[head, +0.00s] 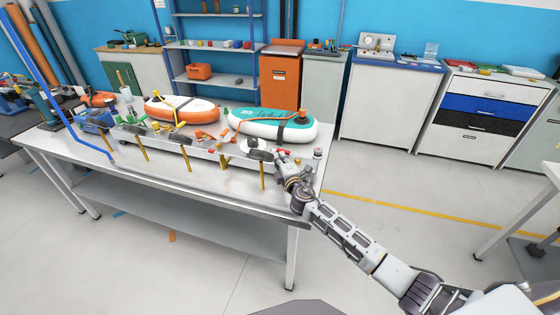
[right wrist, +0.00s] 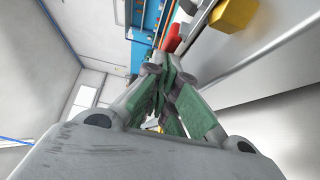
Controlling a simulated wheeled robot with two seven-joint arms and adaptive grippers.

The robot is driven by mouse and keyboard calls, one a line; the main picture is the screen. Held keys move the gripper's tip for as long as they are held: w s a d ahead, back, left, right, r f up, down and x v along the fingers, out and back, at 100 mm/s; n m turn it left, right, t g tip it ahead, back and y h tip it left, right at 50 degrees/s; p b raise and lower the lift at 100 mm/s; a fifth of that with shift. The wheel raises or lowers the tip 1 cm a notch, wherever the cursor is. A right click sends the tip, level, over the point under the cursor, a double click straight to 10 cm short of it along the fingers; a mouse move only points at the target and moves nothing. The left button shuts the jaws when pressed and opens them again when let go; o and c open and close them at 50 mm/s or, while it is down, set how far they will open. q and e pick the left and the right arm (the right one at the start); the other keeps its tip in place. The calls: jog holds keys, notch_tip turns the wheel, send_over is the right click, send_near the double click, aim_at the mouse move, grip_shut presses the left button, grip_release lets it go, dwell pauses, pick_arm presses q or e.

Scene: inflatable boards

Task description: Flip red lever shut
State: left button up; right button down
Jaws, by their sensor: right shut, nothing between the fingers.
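My right gripper (head: 281,160) reaches in from the right over the right end of the workbench. In the right wrist view its green-padded fingers (right wrist: 166,78) are together with nothing between them. A red part (right wrist: 172,38), likely the red lever, shows just beyond the fingertips, and a small gap or light touch cannot be told apart. In the head view a small red piece (head: 280,152) shows right by the gripper, partly hidden by it. Whether the lever stands open or shut cannot be told. My left gripper is not in view.
The workbench (head: 230,200) carries a metal rail with several yellow-stemmed valves. An orange-white board (head: 180,110) and a teal-white board (head: 270,127) lie behind it. In the right wrist view a yellow block (right wrist: 232,14) sits right of the red part. Floor right of the bench is clear.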

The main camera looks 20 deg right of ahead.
aim_at(280, 150)
jog(key=shift+w+m+h, duration=0.25)
jog(key=shift+m+h, duration=0.05)
jog(key=shift+h, duration=0.2)
jog(key=shift+w+f+h+b, duration=0.15)
jog(key=shift+h+b, duration=0.15)
jog(key=shift+b, duration=0.15)
jog(key=shift+w+d+m+h+b, duration=0.3)
jog(key=shift+w+m+h+b, duration=0.1)
jog(key=shift+w+m+b, duration=0.15)
jog(key=shift+w, duration=0.35)
jog(key=shift+w+d+b, duration=0.35)
jog(key=shift+w+b, duration=0.25)
jog(key=shift+w+d, duration=0.15)
jog(key=shift+w, duration=0.2)
jog(key=shift+d, duration=0.15)
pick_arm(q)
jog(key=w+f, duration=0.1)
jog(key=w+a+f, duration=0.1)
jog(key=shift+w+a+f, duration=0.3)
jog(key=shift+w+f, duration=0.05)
